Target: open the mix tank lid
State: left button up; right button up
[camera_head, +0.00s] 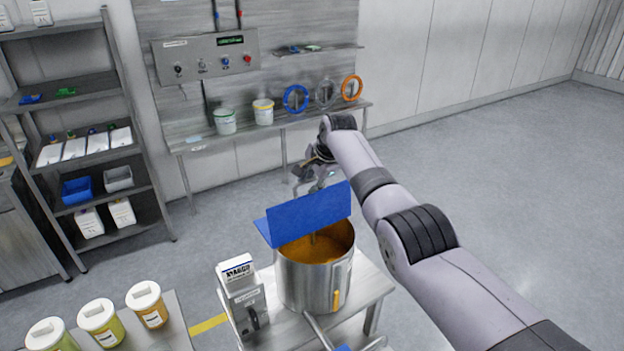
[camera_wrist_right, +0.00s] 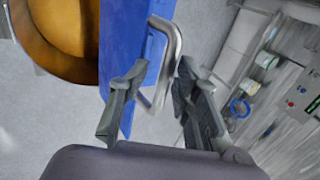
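The mix tank (camera_head: 316,283) is a steel pot with orange-brown contents, on a steel stand. Its blue lid (camera_head: 310,213) is raised and stands steeply tilted at the tank's far side, so the contents show. In the right wrist view the tank's orange contents (camera_wrist_right: 62,30) are at upper left, beside the blue lid (camera_wrist_right: 122,45) with its bent steel handle (camera_wrist_right: 174,48). My right gripper (camera_head: 316,178) is behind the lid's upper edge. Its fingers (camera_wrist_right: 162,68) are apart, with the handle between them; firm contact does not show. My left gripper is not in view.
A small white-topped device (camera_head: 240,290) stands left of the tank. Several lidded jars (camera_head: 100,322) stand on a table at lower left. Behind are a wall bench (camera_head: 345,112) with tubs and rings, and a shelf rack (camera_head: 95,85). The floor at right is clear.

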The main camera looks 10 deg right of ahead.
jog(key=shift+s+d+r, duration=0.1)
jog(key=shift+s+r, duration=0.15)
jog(key=shift+r, duration=0.35)
jog(key=v, duration=1)
jog(key=shift+s+r, duration=0.25)
